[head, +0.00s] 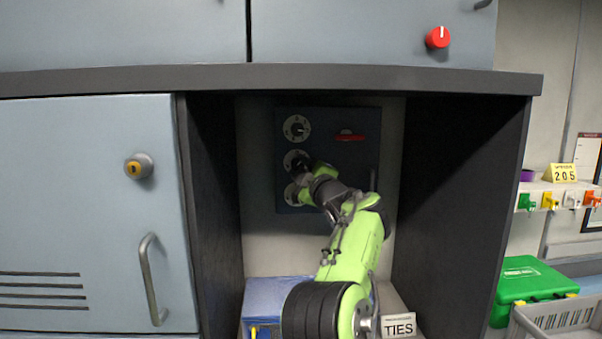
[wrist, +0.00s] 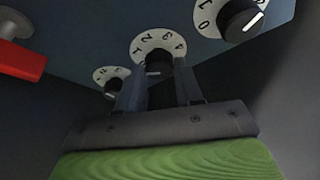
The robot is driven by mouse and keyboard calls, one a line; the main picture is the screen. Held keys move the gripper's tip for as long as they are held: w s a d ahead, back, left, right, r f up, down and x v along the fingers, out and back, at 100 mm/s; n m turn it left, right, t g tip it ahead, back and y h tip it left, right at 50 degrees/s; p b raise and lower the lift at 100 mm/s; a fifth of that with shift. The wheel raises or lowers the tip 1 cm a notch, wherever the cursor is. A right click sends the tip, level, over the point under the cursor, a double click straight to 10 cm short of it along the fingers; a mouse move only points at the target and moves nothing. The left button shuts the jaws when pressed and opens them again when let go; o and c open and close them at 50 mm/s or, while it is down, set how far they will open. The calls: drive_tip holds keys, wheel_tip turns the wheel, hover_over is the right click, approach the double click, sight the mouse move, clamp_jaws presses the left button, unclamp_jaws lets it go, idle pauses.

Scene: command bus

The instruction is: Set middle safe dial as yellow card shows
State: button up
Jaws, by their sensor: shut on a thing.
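The dark blue safe (head: 345,180) stands in the alcove, with three dials in a column on its left side. The middle dial (head: 292,157) has a white numbered ring and is partly covered by my gripper (head: 303,168). In the wrist view my gripper's fingers (wrist: 160,75) stand on either side of the middle dial's black knob (wrist: 158,66), shut on it. Some digits show on its ring (wrist: 148,44); its pointer setting is not clear. The top dial (head: 297,128) is uncovered. The bottom dial (head: 291,195) is partly visible. The yellow card (head: 562,173) on the right shelf reads 205.
The safe has a red handle (head: 351,137). The alcove's side walls (head: 450,190) close in around my arm. Below are a blue box (head: 270,291) and a TIES sign (head: 398,325). A green case (head: 535,283) and grey crate (head: 560,318) stand outside at right.

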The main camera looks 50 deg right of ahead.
drive_tip(key=n, duration=0.2)
drive_tip(key=n+y+p, duration=0.1)
drive_tip(key=n, duration=0.1)
drive_tip(key=shift+d+r+g, duration=0.1)
drive_tip(key=shift+r+g, duration=0.1)
drive_tip(key=shift+g, duration=0.2)
drive_tip(key=shift+n+g+y+p, duration=0.6)
drive_tip(key=shift+n+p, duration=0.5)
drive_tip(key=shift+n, duration=0.6)
drive_tip(key=o, duration=1)
drive_tip(key=shift+o, duration=0.2)
drive_tip(key=b+v, duration=0.4)
drive_tip(key=v, duration=1.1)
drive_tip(key=shift+s+a+b, duration=0.25)
drive_tip(key=shift+s+b, duration=0.05)
drive_tip(key=shift+b, duration=0.1)
